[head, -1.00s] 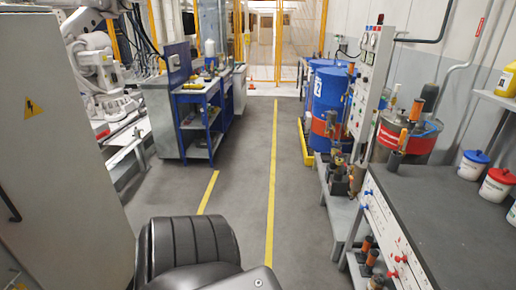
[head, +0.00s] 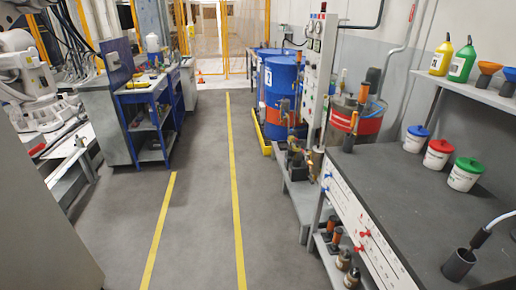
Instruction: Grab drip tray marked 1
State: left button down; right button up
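No drip tray with a readable 1 shows. A low yellow tray-like edge (head: 262,135) lies on the floor at the foot of the blue drums; I cannot tell whether it is a drip tray, and no mark on it is readable. Neither of my grippers is in view.
A grey-topped bench (head: 400,180) fills the right, with lidded white tubs (head: 438,153) and a dark cup (head: 459,265). Blue drums (head: 282,92) stand beyond it. A blue tool cart (head: 150,115) stands left. The floor lane with yellow lines (head: 235,190) between is clear.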

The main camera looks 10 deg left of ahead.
aim_at(283, 146)
jog(key=u, duration=0.5)
jog(key=k, duration=0.6)
jog(key=u, duration=0.65)
jog(key=i, duration=3.2)
jog(key=z, duration=0.35)
jog(key=i, duration=2.15)
jog(key=z, duration=1.25)
jog(key=i, duration=1.1)
jog(key=z, duration=1.65)
jog(key=i, duration=0.75)
jog(key=z, duration=0.45)
